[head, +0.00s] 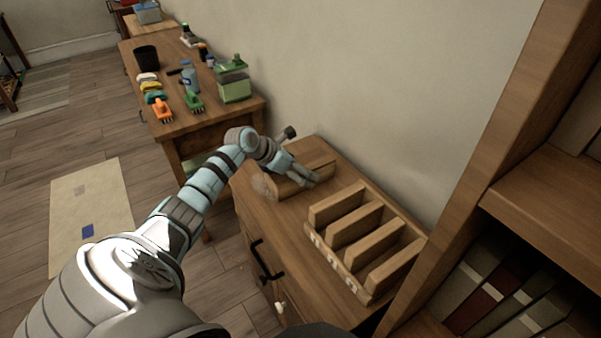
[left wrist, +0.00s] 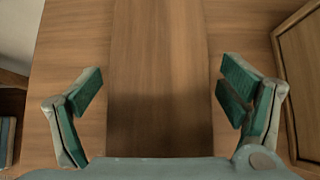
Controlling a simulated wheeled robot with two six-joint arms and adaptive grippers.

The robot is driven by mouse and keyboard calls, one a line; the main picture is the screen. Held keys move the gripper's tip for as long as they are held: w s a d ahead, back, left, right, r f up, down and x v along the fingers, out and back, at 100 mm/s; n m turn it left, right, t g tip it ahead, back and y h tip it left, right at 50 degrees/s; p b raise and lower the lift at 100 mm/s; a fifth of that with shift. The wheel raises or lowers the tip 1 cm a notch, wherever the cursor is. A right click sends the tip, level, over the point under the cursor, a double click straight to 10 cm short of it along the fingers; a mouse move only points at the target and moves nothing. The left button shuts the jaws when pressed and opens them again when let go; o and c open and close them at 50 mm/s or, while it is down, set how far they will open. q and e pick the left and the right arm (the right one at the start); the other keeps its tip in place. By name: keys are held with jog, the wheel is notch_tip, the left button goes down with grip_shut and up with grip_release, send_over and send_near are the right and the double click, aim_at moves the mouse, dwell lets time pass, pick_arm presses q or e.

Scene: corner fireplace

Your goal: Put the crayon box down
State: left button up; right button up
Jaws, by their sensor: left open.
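My left gripper (head: 306,177) reaches over the wooden cabinet top (head: 262,205) in the head view. It is open, with green-padded fingers spread wide in the left wrist view (left wrist: 160,105). A plain long wooden box (head: 318,162) sits on the cabinet top at the gripper, partly hidden by it. In the left wrist view a wooden band (left wrist: 160,60) runs between the fingers, with clear gaps on both sides. No thing is clearly marked as a crayon box; I cannot tell whether the wooden box is it. My right gripper is not in view.
A slotted wooden rack (head: 365,240) with pale labels stands nearer on the cabinet. A bookshelf (head: 530,190) stands at right. A small blue thing (head: 87,231) lies on a floor mat.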

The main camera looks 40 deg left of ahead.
pick_arm(q)
jog(key=shift+r, duration=0.1)
jog(key=c, duration=1.5)
